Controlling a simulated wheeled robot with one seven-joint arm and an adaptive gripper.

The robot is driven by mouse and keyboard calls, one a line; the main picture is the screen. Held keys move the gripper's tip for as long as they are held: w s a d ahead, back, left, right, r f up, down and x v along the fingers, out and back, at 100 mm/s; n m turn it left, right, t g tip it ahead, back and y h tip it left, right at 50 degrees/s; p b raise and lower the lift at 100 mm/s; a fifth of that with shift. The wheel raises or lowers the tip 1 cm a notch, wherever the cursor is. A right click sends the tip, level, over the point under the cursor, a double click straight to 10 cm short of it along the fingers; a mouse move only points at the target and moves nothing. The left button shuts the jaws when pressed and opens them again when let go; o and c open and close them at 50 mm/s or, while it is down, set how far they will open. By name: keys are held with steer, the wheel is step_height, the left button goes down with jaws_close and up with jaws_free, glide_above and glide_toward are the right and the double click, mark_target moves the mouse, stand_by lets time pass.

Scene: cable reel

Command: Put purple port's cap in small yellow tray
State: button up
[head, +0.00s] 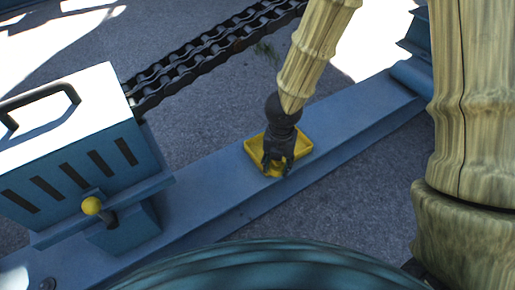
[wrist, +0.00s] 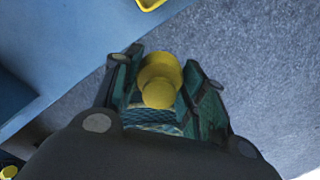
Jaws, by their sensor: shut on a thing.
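My gripper (head: 278,165) points down over the small yellow tray (head: 303,145), which sits on the blue beam. In the wrist view, my gripper (wrist: 160,68) is shut on a round, stepped yellow cap (wrist: 158,84), held between its two fingers. The tray's edge also shows at the top of the wrist view (wrist: 150,4), apart from the cap. In the head view the gripper hides part of the tray, and I cannot make out the cap there. No purple port is in view.
A blue beam (head: 210,200) runs diagonally across the floor. A blue box (head: 85,150) with a white top and black handle stands at left, with a yellow-knobbed lever (head: 91,206) in front. A black chain (head: 205,55) lies behind. Grey floor is open on both sides.

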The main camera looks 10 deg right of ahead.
steer(key=w+d+f+n+p, duration=0.1)
steer(key=w+f+p, duration=0.1)
steer(key=w, duration=0.6)
steer(key=w+d+f+n+p, duration=0.1)
steer(key=w+f+p, duration=0.2)
steer(key=w, duration=0.5)
steer(key=shift+s+a+f+b, duration=0.15)
steer(key=shift+f+b, duration=0.85)
steer(key=shift+f, duration=1.2)
steer(key=shift+a+f+b, duration=0.1)
steer(key=shift+f+b, duration=0.9)
steer(key=shift+f, duration=1.2)
steer(key=shift+f, duration=0.1)
steer(key=o, duration=1.1)
step_height(320, 180, up, 12)
steer(key=p, duration=0.5)
